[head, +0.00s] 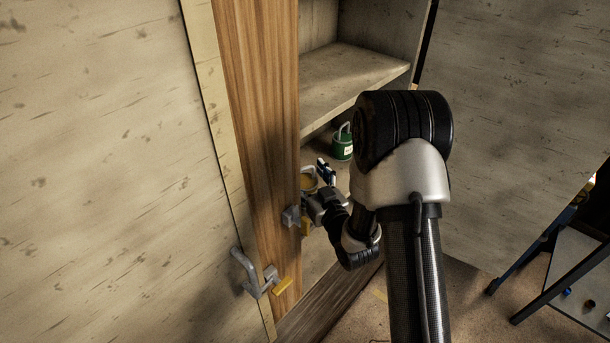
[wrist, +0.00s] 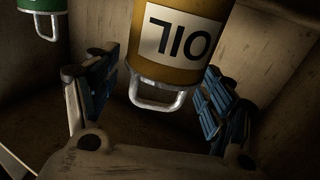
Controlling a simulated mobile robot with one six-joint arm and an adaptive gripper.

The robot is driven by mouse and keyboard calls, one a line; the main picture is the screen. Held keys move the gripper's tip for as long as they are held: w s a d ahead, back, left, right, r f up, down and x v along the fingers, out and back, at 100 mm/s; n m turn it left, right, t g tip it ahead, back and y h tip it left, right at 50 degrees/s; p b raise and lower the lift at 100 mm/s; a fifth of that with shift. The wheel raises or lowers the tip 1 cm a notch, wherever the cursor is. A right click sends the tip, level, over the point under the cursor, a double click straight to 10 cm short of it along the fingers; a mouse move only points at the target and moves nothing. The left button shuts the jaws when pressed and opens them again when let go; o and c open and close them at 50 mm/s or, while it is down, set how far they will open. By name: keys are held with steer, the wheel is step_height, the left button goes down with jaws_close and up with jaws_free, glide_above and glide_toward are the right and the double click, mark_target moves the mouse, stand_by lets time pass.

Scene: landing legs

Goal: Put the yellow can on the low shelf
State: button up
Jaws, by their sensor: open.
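The yellow can (wrist: 178,45) has a white OIL label and a metal handle. It fills the upper middle of the wrist view, upside down there, between the blue-padded fingers of my gripper (wrist: 150,100). The fingers are spread, with a gap on each side of the can. In the head view the can (head: 308,181) shows only in part, beside my gripper (head: 318,178) inside the cabinet. The low shelf (head: 343,178) is the cabinet's lower level, mostly hidden by my arm and the wooden door panel.
A green can (head: 342,143) stands deeper in the cabinet, and also shows at the wrist view's top left (wrist: 40,8). An upper shelf board (head: 350,85) lies above. The wooden door panel (head: 255,130) stands close left of my gripper, with a metal handle (head: 250,272) further left.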

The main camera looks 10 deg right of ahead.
steer(key=shift+r, duration=0.15)
steer(key=p+v, duration=0.3)
steer(key=v, duration=0.9)
steer(key=shift+p, duration=0.35)
steer(key=shift+s+d, duration=0.1)
